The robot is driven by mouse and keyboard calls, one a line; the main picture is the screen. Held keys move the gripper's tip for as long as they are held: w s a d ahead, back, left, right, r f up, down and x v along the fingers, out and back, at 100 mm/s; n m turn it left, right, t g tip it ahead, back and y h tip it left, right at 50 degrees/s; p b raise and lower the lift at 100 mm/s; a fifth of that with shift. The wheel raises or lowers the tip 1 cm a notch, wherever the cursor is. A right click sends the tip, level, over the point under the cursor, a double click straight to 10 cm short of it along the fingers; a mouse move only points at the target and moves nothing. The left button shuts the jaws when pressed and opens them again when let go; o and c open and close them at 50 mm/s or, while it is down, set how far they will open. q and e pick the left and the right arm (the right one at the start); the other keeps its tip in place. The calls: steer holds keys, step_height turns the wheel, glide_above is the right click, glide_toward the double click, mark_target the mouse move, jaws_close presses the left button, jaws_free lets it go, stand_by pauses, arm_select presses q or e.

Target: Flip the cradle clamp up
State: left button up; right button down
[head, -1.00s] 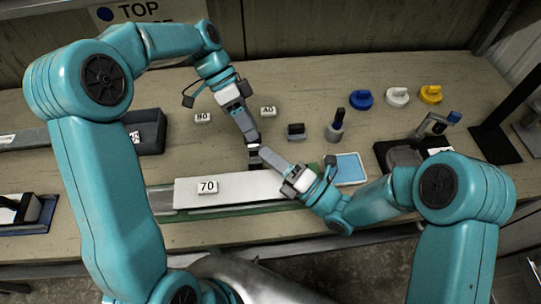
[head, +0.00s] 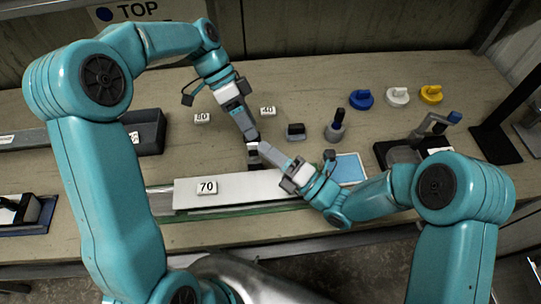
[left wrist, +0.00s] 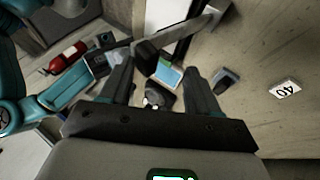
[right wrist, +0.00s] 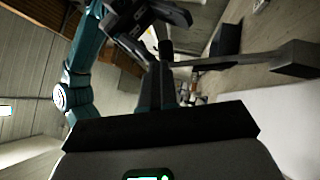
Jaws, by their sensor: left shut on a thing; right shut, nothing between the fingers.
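What looks like the cradle clamp (head: 432,124), a bent grey lever with a blue tip, stands over a dark base (head: 399,155) at the right of the bench. Both grippers are well left of it, close together above the bench middle. My left gripper (head: 253,141) is shut on a small dark block, which shows between its fingers in the left wrist view (left wrist: 145,58). My right gripper (head: 266,152) is shut and empty, its tips beside the left fingertips. Whether they touch is unclear. My right forearm partly hides the clamp's base.
A long white strip (head: 240,190) with a "70" tag (head: 207,187) lies in front of the grippers. A blue pad (head: 350,168), a grey tool (head: 335,131) and blue, white and yellow knobs (head: 397,97) are to the right. A dark tray (head: 150,131) is left.

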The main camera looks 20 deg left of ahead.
steer(key=shift+w, duration=0.15)
arm_select(q)
steer(key=w+v, duration=0.1)
steer(key=v, duration=1.1)
step_height(320, 180, down, 7)
steer(key=s+b, duration=0.1)
steer(key=b, duration=0.5)
arm_select(e)
steer(key=v, duration=1.6)
steer(key=shift+f, duration=0.15)
